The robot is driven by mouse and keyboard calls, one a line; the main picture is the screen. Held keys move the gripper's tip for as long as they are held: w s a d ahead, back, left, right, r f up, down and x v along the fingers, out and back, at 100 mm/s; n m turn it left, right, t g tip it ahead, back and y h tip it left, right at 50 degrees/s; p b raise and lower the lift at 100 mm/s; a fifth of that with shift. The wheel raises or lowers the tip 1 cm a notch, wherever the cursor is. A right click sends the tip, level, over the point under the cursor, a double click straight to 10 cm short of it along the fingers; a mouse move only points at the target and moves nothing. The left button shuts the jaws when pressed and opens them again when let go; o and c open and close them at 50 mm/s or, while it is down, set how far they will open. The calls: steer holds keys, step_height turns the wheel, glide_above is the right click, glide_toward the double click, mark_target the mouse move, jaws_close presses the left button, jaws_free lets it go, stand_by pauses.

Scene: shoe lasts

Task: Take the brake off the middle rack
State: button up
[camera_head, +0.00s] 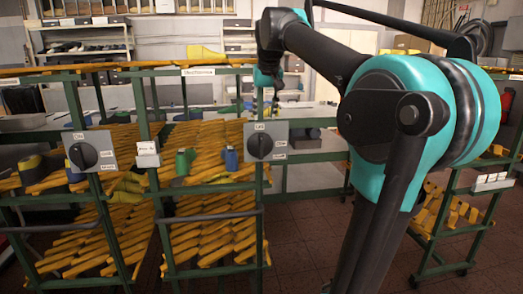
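A green-framed rack (165,188) with slanted yellow slats stands at centre-left. A grey box with a round black knob (260,147) is on its right post, with small white labels around it that are too small to read surely. Another green rack (47,192) stands to its left, with a similar grey box and black knob (82,155). A third green rack (478,232) is partly visible at the right. My gripper (267,104) hangs just above the centre knob box, pointing down. Its fingers are small and dark against the background, so their opening is unclear. I see no object in it.
Green and blue bottle-like items (182,163) stand on the centre rack's shelf. Bare tiled floor (305,235) lies between the centre and right racks. My arm covers much of the right side.

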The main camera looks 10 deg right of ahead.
mark_target(261, 144)
steer(key=x, duration=1.6)
steer(key=shift+w+f, duration=0.25)
steer(key=shift+w, duration=0.05)
steer(key=shift+c, duration=0.6)
jaws_close()
